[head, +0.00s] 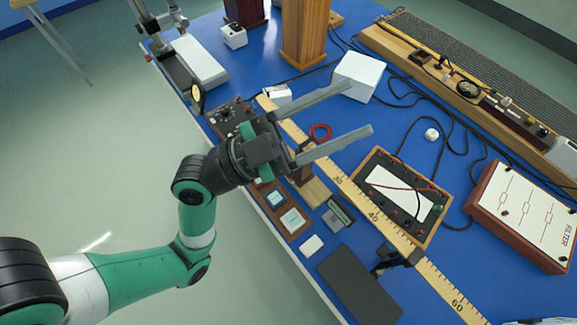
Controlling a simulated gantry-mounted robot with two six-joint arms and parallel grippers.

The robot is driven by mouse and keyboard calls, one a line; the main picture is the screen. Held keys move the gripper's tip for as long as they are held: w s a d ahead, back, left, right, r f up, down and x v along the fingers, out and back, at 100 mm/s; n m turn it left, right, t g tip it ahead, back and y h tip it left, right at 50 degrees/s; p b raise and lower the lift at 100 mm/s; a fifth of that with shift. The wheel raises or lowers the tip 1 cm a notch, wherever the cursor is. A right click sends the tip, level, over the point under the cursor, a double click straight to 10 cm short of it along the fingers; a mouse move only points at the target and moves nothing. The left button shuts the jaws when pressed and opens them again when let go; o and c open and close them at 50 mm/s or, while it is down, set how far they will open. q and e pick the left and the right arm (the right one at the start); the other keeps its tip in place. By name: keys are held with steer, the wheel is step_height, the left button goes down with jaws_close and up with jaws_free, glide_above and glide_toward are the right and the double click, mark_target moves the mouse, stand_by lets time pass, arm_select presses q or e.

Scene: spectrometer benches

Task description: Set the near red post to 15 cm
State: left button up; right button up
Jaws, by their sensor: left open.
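A wooden metre rule (350,190) runs along the blue bench, with the marks 30, 40 and 60 readable. A red-brown post (303,175) on a pale wooden base stands beside the rule, a little before the 30 mark. It is mostly hidden behind my left gripper. A red ring (321,131) shows near its top, between the finger lines; I cannot tell whether it belongs to the post. My left gripper (360,108) is open and empty, its two grey fingers reaching right above the rule. The 15 cm mark cannot be read. My right gripper is out of view.
A black holder (398,257) stands at the rule farther down. A white block (356,76) and a wooden pillar (304,35) stand behind. Cables cross the bench.

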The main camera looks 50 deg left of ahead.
arm_select(q)
steer(key=s+a+f+n+g+y+b, duration=0.1)
steer(key=s+a+f+n+y+b, duration=0.2)
steer(key=f, duration=0.7)
steer(key=s+a+f+n+g+y+b, duration=0.1)
steer(key=s+a+f+n+y+b, duration=0.25)
steer(key=f, duration=0.65)
steer(key=s+a+f+n+g+y+b, duration=0.1)
steer(key=s+a+f+n+y, duration=0.4)
steer(key=f, duration=0.6)
steer(key=shift+n+h, duration=0.25)
steer(key=shift+h, duration=0.4)
steer(key=w, duration=0.3)
steer(key=w+d+p, duration=0.1)
steer(key=w, duration=0.3)
steer(key=w+d+p, duration=0.1)
steer(key=w, duration=0.2)
steer(key=shift+w+r, duration=0.15)
steer(key=shift+r, duration=0.25)
steer(key=shift+w, duration=0.6)
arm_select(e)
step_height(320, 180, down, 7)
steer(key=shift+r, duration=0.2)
arm_select(q)
steer(key=shift+f, duration=0.1)
steer(key=shift+c, duration=0.2)
jaws_close()
